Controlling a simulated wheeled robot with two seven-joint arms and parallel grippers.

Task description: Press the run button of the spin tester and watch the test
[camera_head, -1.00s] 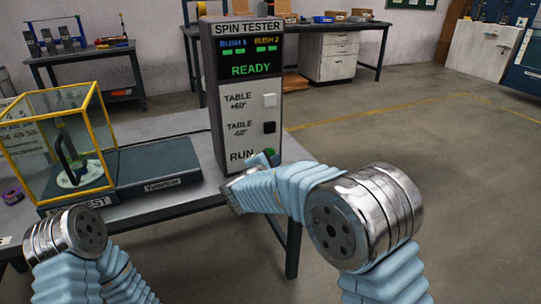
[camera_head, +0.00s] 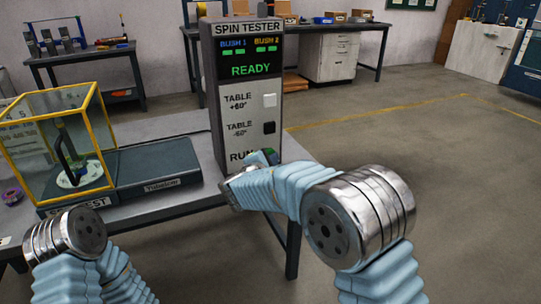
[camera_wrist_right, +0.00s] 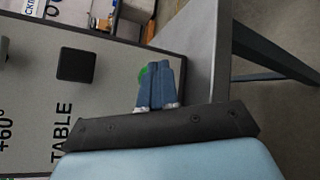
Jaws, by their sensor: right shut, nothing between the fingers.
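The spin tester (camera_head: 212,100) is a tall box on the table, and its screen (camera_head: 250,62) reads READY in green under BUSH 1 and BUSH 2. My right gripper (camera_head: 261,158) is shut and empty, with its blue fingertips right at the green run button. They hide most of the button in the head view. In the right wrist view, a green edge of the run button (camera_wrist_right: 142,77) shows beside the shut fingertips (camera_wrist_right: 153,70). I cannot tell whether they touch or press it. My left arm comes in at lower left, but its gripper is out of view.
Above RUN are a white TABLE +60° button (camera_head: 269,100) and a black button (camera_head: 269,128). A yellow-framed clear case (camera_head: 103,125) and a dark flat unit (camera_head: 160,165) stand on the table (camera_head: 200,197) at left. Open floor lies right.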

